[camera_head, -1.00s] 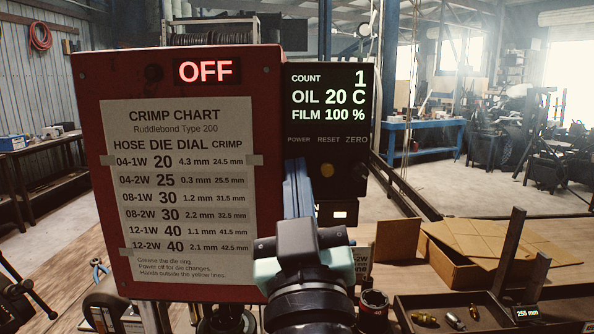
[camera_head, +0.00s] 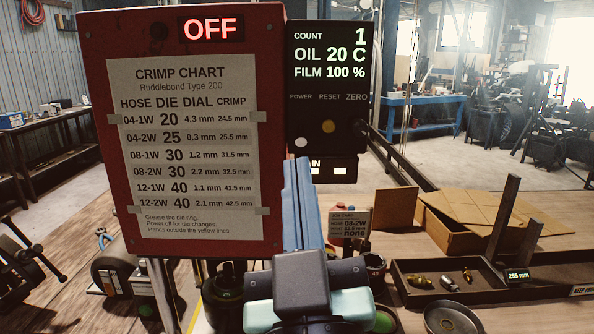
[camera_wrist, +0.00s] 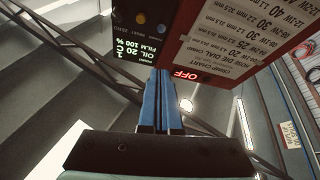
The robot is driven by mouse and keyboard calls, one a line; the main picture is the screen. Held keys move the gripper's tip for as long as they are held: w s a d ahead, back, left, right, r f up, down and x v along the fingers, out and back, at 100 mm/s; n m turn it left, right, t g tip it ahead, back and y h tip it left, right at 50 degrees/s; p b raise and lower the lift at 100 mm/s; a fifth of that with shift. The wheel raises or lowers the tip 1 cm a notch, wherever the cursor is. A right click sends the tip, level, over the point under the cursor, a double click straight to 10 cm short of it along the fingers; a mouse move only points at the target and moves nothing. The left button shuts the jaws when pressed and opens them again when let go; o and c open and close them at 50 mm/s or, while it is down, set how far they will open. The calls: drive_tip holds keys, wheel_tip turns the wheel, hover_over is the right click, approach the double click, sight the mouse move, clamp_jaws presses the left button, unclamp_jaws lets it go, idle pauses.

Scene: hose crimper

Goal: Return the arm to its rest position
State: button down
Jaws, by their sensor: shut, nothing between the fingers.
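My gripper (camera_head: 297,172) is in front of the crimper, at the lower middle of the head view, its blue fingers pointing up and away. The fingers lie together, shut and empty. They also show in the wrist view (camera_wrist: 160,75), where the scene appears upside down. The crimper's red panel (camera_head: 188,240) stands left of the fingers, with a crimp chart and a lit OFF sign. Its black display box (camera_head: 330,92) stands behind the fingertips and reads count 1, oil 20 C, film 100 %. I cannot tell how much space lies between fingertips and box.
A dark tray (camera_head: 402,284) with small brass and metal fittings lies at right on the wooden bench. A round metal dish (camera_head: 452,318) is in front of it. A cardboard box (camera_head: 440,237) and a job card (camera_head: 349,225) stand behind. Black tools are at left.

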drive_tip(key=shift+w, duration=0.15)
drive_tip(key=s+r+m+t+h, duration=0.1)
drive_tip(key=s+r+m+t, duration=0.2)
drive_tip(key=r, duration=1)
drive_tip(key=s+t, duration=0.1)
drive_tip(key=s, duration=0.2)
drive_tip(key=shift+a+r+h, duration=0.15)
drive_tip(key=shift+r+h, duration=0.15)
drive_tip(key=shift+r, duration=0.05)
drive_tip(key=c, duration=1.6)
unclamp_jaws()
